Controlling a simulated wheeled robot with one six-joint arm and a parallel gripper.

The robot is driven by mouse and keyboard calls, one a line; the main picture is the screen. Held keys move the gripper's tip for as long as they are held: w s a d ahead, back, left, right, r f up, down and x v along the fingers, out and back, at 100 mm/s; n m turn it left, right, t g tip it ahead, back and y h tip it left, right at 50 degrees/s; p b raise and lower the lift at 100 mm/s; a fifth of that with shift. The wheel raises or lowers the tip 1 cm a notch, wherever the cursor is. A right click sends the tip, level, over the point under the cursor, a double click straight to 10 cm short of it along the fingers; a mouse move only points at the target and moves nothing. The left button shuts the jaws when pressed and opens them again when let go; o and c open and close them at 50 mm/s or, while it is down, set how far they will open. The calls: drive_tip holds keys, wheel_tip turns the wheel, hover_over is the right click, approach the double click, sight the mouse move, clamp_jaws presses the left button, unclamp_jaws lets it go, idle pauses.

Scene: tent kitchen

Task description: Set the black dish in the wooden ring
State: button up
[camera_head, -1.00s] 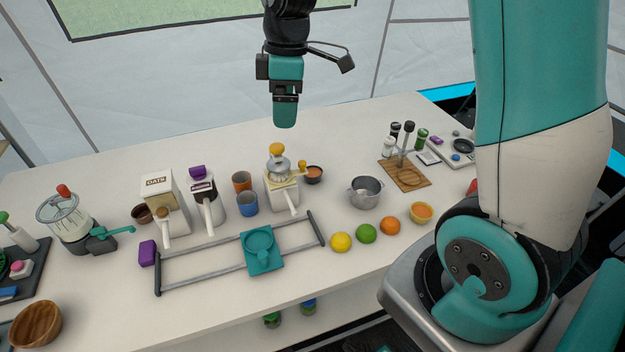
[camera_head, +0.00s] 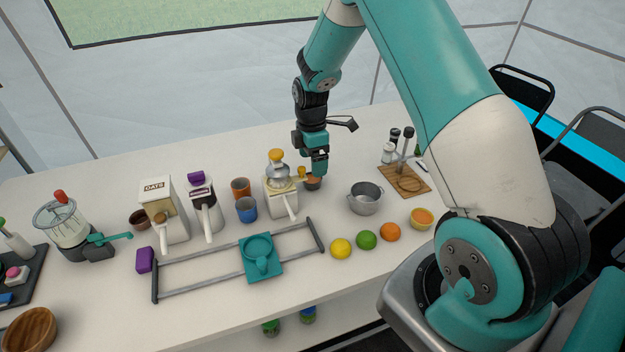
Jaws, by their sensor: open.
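A small black dish (camera_head: 312,187) with something orange-brown in it stands right of the white dispenser with the orange knob. My gripper (camera_head: 319,171) points down over this dish, its fingertips at or just above the rim. It is open; the fingers partly cover the dish, and I cannot tell if they touch it. A round wooden ring (camera_head: 410,185) shows on the wooden board (camera_head: 420,191) at the back right, and nothing shows in it.
The white dispenser (camera_head: 282,200) stands close left of my gripper. A grey pot (camera_head: 365,198) stands between the dish and the board. Bottles and dark-topped mills (camera_head: 405,142) rise at the board's back. Yellow, green and orange fruits line the front.

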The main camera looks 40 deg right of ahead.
sight(312, 181)
drive_tip(key=shift+a+f+p, duration=0.1)
drive_tip(key=shift+f+p, duration=0.5)
drive_tip(key=shift+f, duration=2.15)
drive_tip(key=c, duration=1.1)
drive_tip(key=shift+r, duration=0.1)
